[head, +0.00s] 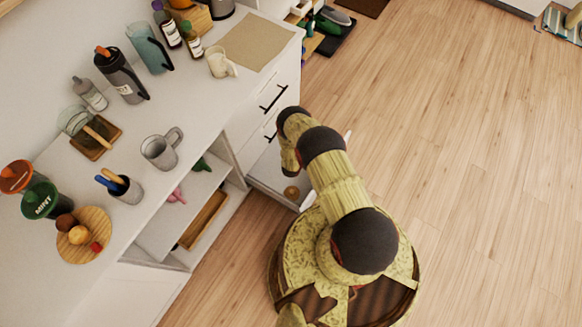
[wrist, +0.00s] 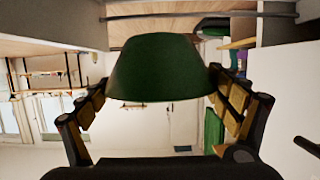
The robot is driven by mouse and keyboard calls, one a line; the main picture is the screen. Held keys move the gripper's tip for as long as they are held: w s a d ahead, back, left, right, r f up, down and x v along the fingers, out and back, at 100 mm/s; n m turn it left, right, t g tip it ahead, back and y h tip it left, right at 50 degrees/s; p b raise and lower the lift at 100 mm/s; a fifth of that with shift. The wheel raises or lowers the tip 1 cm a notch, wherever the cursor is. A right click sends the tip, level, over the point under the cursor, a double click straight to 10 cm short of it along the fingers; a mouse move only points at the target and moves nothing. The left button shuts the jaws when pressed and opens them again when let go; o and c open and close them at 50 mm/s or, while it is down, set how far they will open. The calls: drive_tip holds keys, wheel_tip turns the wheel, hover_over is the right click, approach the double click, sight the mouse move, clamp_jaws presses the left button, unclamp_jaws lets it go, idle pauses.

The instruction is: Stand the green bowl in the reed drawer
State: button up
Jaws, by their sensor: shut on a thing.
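In the wrist view the dark green bowl (wrist: 157,68) fills the middle, between the two fingers of my gripper (wrist: 158,88), which is shut on it. The bowl is wider at its lower edge in this picture. In the head view my arm hides the gripper and the bowl. An open drawer (head: 268,170) stands out from the white cabinet below the black handles, partly covered by my arm. A small round brown thing (head: 291,192) shows inside it. I cannot tell from its look whether this is the reed drawer.
The white counter (head: 205,105) holds a grey mug (head: 161,150), a cream mug (head: 220,62), bottles, cups and a round wooden board (head: 85,250). Open shelves (head: 180,215) lie under it, left of the drawer.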

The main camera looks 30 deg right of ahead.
wheel_tip(320, 180, down, 16)
drive_tip(key=b, duration=0.8)
drive_tip(key=shift+f, duration=0.4)
drive_tip(key=shift+f, duration=0.35)
drive_tip(key=shift+f, duration=0.25)
drive_tip(key=o, duration=1.2)
drive_tip(key=shift+c, duration=0.2)
drive_tip(key=shift+w+r, duration=0.1)
drive_tip(key=shift+r, duration=0.4)
drive_tip(key=p+v, duration=0.3)
drive_tip(key=v, duration=0.9)
drive_tip(key=shift+p, duration=0.4)
